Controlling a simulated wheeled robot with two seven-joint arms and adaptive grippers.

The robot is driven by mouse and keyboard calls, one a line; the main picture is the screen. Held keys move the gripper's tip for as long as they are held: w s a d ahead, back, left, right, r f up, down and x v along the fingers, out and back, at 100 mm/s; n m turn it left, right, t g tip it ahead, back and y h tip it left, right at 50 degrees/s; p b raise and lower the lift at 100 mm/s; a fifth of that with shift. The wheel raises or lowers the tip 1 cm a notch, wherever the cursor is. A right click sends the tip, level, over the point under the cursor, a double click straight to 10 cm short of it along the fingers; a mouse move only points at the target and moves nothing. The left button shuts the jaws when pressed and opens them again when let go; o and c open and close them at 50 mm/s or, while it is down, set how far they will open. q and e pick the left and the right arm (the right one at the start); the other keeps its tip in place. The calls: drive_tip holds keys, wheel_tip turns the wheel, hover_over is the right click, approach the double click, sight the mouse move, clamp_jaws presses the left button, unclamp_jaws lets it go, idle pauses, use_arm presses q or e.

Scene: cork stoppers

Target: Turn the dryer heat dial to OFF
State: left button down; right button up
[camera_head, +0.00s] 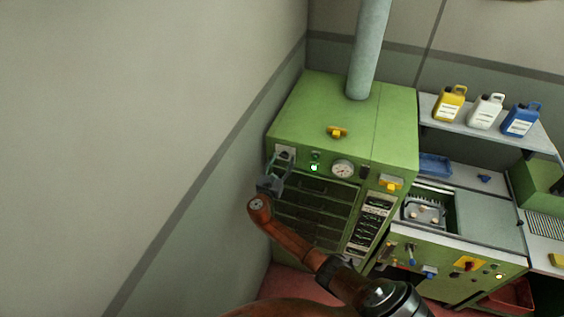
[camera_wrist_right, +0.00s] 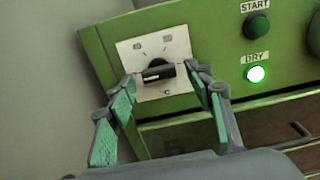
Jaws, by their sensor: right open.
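The dryer (camera_head: 335,115) is a green cabinet with dark drawers, standing in the corner in the head view. Its heat dial (camera_wrist_right: 158,70) is a black knob on a white plate (camera_wrist_right: 150,48) with marks around it. The marks are too small to read. My right gripper (camera_head: 279,163) is at the dryer's upper left front, in front of the dial plate. In the right wrist view my right gripper (camera_wrist_right: 162,84) is open, with one green-padded finger on each side of the knob. I cannot tell whether either finger touches it. My left gripper is not in view.
A START button (camera_wrist_right: 257,26) and a lit DRY lamp (camera_wrist_right: 256,74) are right of the dial. A round gauge (camera_head: 343,169) and a yellow handle (camera_head: 390,184) are further right. A wall (camera_head: 200,150) stands close on the left. A drawer handle (camera_wrist_right: 298,131) sticks out below.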

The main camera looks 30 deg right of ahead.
drive_tip(key=shift+a, duration=0.1)
drive_tip(key=v, duration=1.2)
